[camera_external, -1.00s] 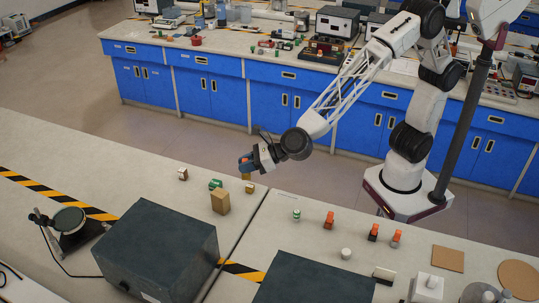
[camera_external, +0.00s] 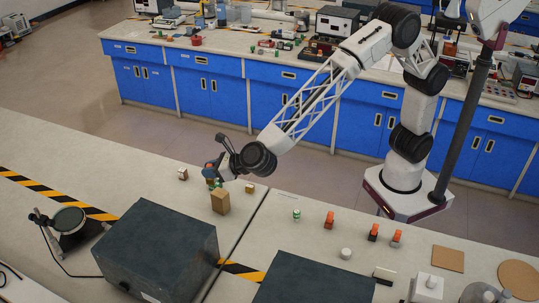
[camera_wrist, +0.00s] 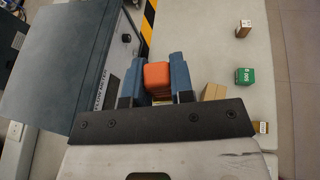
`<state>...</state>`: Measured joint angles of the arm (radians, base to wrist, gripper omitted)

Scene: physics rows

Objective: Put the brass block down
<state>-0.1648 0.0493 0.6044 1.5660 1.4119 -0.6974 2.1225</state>
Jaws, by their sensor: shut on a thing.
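My gripper (camera_external: 211,171), with blue fingers, is shut and points down near the left-hand bench's far edge. In the wrist view, an orange face (camera_wrist: 158,76) shows between the fingers, with a narrow tan strip below it. In the external view, a brass-coloured block (camera_external: 210,181) shows just under the fingers, partly hidden; I take this as the held brass block. Its underside is hidden, so I cannot tell whether it touches the bench. A taller tan block (camera_external: 220,202) stands close by; it also shows beside the right finger in the wrist view (camera_wrist: 213,92).
A large dark grey instrument box (camera_external: 160,245) is close in front. Bare bench lies to the left.

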